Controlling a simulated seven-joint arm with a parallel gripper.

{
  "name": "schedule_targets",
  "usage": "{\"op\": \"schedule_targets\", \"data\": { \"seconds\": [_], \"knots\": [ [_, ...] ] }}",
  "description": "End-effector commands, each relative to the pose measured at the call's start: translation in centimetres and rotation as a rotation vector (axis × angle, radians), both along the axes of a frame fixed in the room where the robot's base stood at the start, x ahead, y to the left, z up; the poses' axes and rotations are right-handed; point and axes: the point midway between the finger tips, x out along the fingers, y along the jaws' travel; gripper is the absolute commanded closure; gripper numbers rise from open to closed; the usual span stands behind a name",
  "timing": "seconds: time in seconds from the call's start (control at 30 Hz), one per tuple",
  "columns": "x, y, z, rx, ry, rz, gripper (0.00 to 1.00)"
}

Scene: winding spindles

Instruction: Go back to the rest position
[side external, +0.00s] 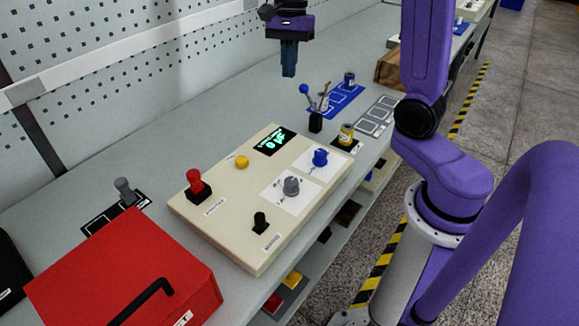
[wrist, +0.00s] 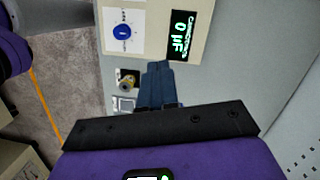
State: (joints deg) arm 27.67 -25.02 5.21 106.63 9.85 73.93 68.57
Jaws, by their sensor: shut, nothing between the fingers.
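My gripper (side external: 289,72) is shut and empty, pointing down above the bench (side external: 130,170) behind the cream control panel (side external: 235,242). Its closed fingers also show in the wrist view (wrist: 158,68), next to the panel's display (wrist: 179,36), which reads 0 µF. In the side view the fingers are well clear of the bench and touch nothing. The panel carries a red knob (side external: 195,182), a yellow button (side external: 242,161), a grey knob (side external: 291,186), a blue knob (side external: 320,157) and a small black switch (side external: 260,222).
A yellowish spool (side external: 346,135) and a blue mat (side external: 342,101) with a dark spool (side external: 349,79) are nearby. A red box (side external: 125,270) and a grey lever (side external: 125,190) are at the left. A perforated wall (side external: 120,60) rises behind.

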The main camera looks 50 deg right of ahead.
Motion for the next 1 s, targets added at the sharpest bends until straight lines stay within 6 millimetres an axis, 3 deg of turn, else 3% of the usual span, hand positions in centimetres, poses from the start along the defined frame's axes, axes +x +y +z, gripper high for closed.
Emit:
{"op": "schedule_targets", "data": {
  "seconds": [0.2,0.5,0.73,1.0],
  "knots": [
    [-3.7,4.4,-1.0,-0.012,-0.057,0.440,1.00],
    [-9.9,8.4,-2.6,-0.015,-0.131,1.041,1.00],
    [-15.2,10.0,-3.9,-0.008,-0.185,1.509,1.00],
    [-21.4,10.2,-5.5,0.009,-0.246,2.045,1.00]
  ]
}}
